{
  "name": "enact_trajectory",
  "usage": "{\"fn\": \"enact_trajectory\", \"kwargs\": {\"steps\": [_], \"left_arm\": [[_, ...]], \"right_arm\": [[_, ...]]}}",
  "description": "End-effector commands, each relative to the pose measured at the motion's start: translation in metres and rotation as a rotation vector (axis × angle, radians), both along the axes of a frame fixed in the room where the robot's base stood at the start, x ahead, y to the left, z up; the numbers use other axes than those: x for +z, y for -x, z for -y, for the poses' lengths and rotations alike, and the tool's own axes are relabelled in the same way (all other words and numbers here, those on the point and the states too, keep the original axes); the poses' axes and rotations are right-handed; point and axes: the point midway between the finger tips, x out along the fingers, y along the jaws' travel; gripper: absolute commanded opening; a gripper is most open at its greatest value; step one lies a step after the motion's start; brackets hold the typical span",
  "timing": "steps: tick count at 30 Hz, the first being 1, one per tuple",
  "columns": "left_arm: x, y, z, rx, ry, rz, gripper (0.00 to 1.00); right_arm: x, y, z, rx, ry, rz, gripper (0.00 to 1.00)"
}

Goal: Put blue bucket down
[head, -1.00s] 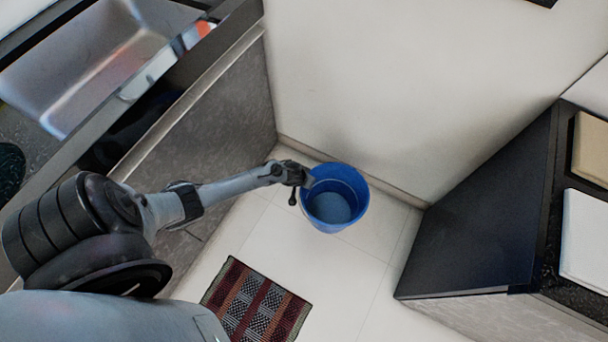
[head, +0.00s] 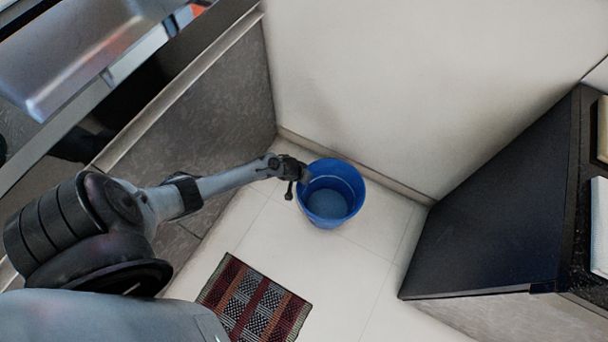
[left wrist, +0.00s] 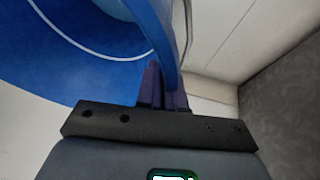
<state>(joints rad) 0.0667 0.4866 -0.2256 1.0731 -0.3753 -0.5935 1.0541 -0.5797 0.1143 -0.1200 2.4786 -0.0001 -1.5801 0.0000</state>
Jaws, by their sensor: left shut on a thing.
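The blue bucket (head: 330,212) is in the middle of the head view, upright with its open top toward the camera. It is close to the back wall, over the tiled floor; I cannot tell whether its base touches the floor. My left gripper (head: 303,176) is at the left side of its rim, shut on it. In the left wrist view the purple fingers (left wrist: 162,85) close over the blue rim, and the bucket (left wrist: 60,50) fills the upper left. A thin pale handle wire shows there. My right gripper is not in view.
A patterned red and grey mat (head: 254,300) lies on the floor below the bucket. A grey counter with a sink (head: 90,50) stands at left. A dark cabinet (head: 490,210) stands at right.

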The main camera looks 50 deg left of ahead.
Motion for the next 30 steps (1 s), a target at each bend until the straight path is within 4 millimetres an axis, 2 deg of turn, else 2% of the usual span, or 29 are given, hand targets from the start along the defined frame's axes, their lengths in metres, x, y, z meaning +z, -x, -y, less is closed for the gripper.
{"fn": "enact_trajectory", "kwargs": {"steps": [7,8,12,23,30], "left_arm": [[-0.002,-0.001,0.0,0.001,0.001,0.004,0.0],[-0.003,0.0,0.0,0.001,0.0,0.001,0.11],[-0.002,0.0,0.0,0.0,0.0,0.0,0.32],[0.0,0.0,0.0,-0.001,0.0,0.0,0.33],[0.024,0.008,0.001,-0.001,0.0,-0.001,0.33]], "right_arm": [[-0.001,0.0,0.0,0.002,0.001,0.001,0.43],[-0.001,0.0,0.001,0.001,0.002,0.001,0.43],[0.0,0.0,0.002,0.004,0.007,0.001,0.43],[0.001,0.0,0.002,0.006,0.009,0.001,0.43],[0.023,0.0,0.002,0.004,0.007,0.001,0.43]]}}
